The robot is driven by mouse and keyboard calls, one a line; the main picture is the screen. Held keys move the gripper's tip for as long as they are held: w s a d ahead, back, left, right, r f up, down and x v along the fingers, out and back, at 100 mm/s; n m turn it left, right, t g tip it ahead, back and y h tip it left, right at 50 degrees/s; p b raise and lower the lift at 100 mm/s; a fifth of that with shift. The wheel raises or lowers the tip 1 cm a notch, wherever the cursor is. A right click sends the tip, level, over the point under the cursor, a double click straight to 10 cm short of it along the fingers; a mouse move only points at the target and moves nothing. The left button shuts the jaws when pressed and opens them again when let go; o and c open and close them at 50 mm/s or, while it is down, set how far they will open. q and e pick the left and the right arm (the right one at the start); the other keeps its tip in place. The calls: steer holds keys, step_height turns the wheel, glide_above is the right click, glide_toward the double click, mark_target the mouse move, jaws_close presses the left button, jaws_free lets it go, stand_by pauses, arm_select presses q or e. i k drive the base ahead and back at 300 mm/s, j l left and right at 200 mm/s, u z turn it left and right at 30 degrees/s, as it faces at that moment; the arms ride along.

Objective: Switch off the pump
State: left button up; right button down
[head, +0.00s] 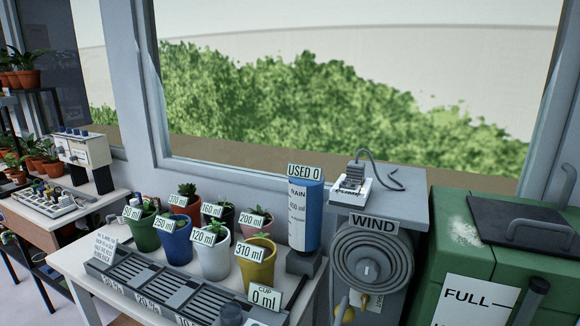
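A small grey device (352,174) with a cable sits on a white plate (349,190) on top of the grey cabinet (400,207). The plate's lettering is too small to read with certainty, so I cannot tell whether this is the pump switch or whether it is on or off. A blue and white rain container (305,214) stands left of the cabinet, with a "USED 0" sign (305,171) above it. Neither gripper can be made out in the head view.
Several potted plants, including a yellow pot (256,263), crowd the white table (75,262) behind slatted trays (150,285). A coiled hose (375,262) hangs on the cabinet front. A green tank (450,262) with a dark lid (525,225) stands at right.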

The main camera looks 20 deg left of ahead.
mark_target(343, 184)
steer(key=j, duration=1.55)
